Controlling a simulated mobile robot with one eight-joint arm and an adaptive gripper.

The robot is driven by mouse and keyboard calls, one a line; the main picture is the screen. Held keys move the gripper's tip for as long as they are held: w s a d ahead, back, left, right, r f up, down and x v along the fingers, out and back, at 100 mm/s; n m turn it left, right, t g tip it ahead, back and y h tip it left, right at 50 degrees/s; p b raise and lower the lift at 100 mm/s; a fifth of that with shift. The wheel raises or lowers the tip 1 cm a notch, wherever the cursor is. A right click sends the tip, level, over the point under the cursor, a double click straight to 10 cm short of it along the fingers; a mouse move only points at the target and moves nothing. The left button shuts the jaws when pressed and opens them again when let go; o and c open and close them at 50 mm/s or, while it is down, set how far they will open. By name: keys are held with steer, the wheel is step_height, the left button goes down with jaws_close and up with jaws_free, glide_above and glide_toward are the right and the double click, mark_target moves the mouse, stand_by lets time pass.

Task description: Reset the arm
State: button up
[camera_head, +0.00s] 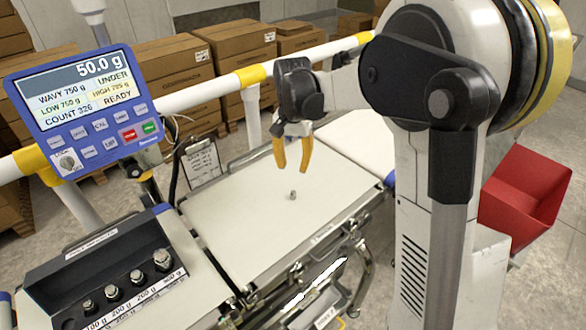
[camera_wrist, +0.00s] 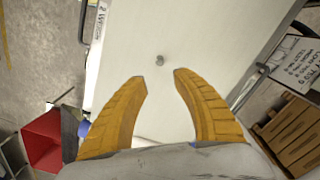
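My gripper (camera_head: 292,168) hangs above the white belt plate (camera_head: 260,222) with its two yellow fingers pointing down. In the wrist view my gripper (camera_wrist: 160,76) has its fingertips apart, with nothing between them. A small grey metal weight (camera_head: 292,195) stands on the plate below the fingertips. The weight (camera_wrist: 159,60) also shows just beyond the fingertips in the wrist view, clear of both fingers.
A blue display panel (camera_head: 80,100) reads 50.0 g and UNDER. A dark weight rack (camera_head: 110,270) with several weights stands at the lower left. White rails with yellow bands and cardboard boxes (camera_head: 170,70) are behind. A red bin (camera_head: 525,195) is at the right.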

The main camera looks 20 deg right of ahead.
stand_by(0.3)
steer(key=s+a+r+n+t, duration=0.2)
steer(key=s+r+n+t, duration=0.1)
steer(key=s+r, duration=0.65)
steer(key=s+f+n+t, duration=0.1)
steer(key=s+n+t, duration=0.1)
steer(key=s, duration=0.4)
steer(key=s+a+f+n+t, duration=0.1)
steer(key=s+n+t, duration=0.1)
steer(key=s, duration=0.5)
steer(key=shift+a+f, duration=0.25)
stand_by(3.4)
